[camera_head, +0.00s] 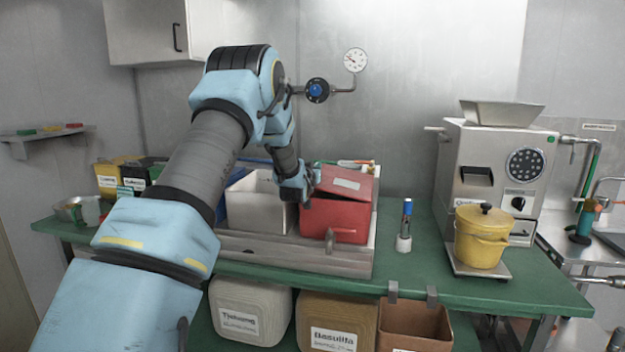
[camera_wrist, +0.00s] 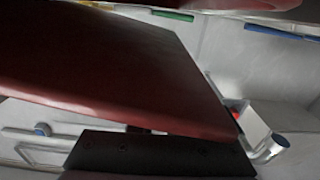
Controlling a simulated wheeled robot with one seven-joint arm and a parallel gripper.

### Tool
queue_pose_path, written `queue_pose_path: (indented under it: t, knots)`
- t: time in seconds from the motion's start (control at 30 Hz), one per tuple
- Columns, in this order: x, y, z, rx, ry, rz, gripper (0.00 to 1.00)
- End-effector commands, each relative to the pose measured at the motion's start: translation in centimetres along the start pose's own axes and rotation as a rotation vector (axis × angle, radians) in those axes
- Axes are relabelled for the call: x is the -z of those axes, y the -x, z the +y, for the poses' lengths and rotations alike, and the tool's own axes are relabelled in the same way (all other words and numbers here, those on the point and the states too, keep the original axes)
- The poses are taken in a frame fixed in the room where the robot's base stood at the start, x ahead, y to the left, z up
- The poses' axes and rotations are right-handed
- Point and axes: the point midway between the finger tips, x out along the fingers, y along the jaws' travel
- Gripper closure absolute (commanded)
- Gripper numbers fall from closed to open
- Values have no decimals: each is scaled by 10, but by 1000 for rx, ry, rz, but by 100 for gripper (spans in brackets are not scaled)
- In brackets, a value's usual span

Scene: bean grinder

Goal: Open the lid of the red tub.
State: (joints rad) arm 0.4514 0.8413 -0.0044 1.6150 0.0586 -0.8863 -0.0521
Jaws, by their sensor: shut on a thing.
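The red tub (camera_head: 336,219) stands in a grey tray on the green bench, just right of a white open tub. Its red lid (camera_head: 346,183) is raised and tilted, with a pale label on its top. My gripper (camera_head: 303,188) is at the lid's left edge and shut on it. In the wrist view the dark red lid (camera_wrist: 120,70) fills much of the picture, with a dark gripper finger (camera_wrist: 160,155) against its lower edge. The inside of the tub is hidden in both views.
The white tub (camera_head: 258,205) stands close on the left of the red tub. A blue-capped bottle (camera_head: 405,225), a yellow pot (camera_head: 482,237) and the grinder (camera_head: 497,165) stand to the right. A pipe with a gauge (camera_head: 355,60) is on the wall behind.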

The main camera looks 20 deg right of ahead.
Motion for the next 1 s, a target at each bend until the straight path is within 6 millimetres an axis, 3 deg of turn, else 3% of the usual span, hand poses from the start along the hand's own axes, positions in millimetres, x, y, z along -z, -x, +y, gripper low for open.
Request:
queue_pose_path:
  t: [0.27,0.6,1.0]
  knots:
    - [43,0,28,-3,-254,7,100]
    - [88,0,77,-4,-577,6,100]
    - [120,0,145,-4,-943,5,100]
